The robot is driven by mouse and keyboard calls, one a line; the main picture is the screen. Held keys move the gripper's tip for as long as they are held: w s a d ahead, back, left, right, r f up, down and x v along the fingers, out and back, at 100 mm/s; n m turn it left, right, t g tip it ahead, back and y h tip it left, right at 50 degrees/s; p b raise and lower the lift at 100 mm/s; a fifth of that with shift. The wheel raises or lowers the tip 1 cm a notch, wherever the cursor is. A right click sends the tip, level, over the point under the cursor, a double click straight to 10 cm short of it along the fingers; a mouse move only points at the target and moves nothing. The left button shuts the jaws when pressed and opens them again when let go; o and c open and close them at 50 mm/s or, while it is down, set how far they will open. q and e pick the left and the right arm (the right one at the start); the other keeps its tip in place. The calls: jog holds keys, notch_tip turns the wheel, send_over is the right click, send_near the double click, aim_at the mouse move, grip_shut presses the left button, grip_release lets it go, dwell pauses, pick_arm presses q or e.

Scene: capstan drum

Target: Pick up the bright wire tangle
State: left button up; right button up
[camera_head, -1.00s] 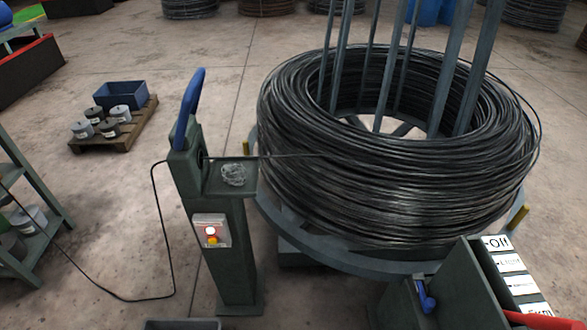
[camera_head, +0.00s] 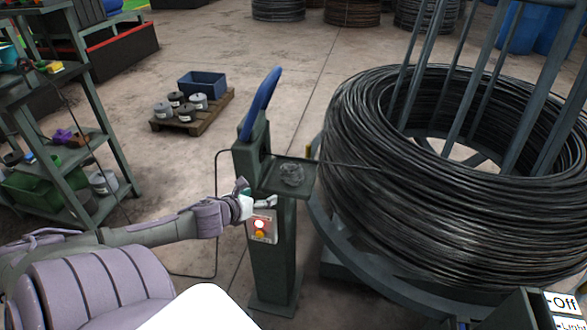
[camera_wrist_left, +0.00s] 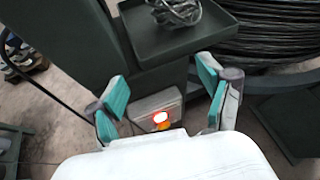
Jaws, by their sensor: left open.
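The bright wire tangle (camera_head: 292,174) lies on the small dark tray (camera_head: 268,187) that sticks out from the green post (camera_head: 270,265). In the left wrist view the tangle (camera_wrist_left: 172,11) shows at the top edge, partly cut off, on the tray (camera_wrist_left: 215,33). My left gripper (camera_head: 254,203) is in front of the post, lower than the tray and to the left of the tangle. In the left wrist view its two teal-padded fingers (camera_wrist_left: 161,103) are spread apart with nothing between them. My right gripper is not in view.
A control box (camera_head: 263,227) with lit buttons sits on the post just behind my left gripper. A blue lever (camera_head: 261,103) rises above the tray. A large black wire coil (camera_head: 400,190) stands close on the right. A shelf (camera_head: 75,160) stands at the left.

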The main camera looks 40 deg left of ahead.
aim_at(286, 174)
pick_arm(q)
notch_tip(286, 174, up, 5)
jog(key=w+d+m+t+h, duration=0.1)
jog(key=w+d+m, duration=0.15)
jog(key=m, duration=0.25)
jog(key=x, duration=0.2)
jog(key=b+x, duration=0.1)
jog(key=x, duration=0.2)
jog(key=a+x, duration=0.1)
jog(key=x, duration=0.1)
jog(key=shift+w+a, duration=0.1)
jog(key=shift+w, duration=0.2)
jog(key=shift+d+r+x, duration=0.15)
jog(key=shift+d+x, duration=0.05)
jog(key=shift+x, duration=1.4)
jog(key=shift+d+r+x, duration=0.1)
jog(key=shift+d+x, duration=0.05)
jog(key=shift+x, duration=1.45)
jog(key=shift+w, duration=0.1)
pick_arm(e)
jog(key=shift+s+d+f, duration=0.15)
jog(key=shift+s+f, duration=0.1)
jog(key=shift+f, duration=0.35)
pick_arm(q)
jog(key=c, duration=1)
jog(key=shift+o, duration=0.2)
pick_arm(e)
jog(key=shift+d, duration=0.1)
pick_arm(q)
jog(key=shift+r, duration=0.1)
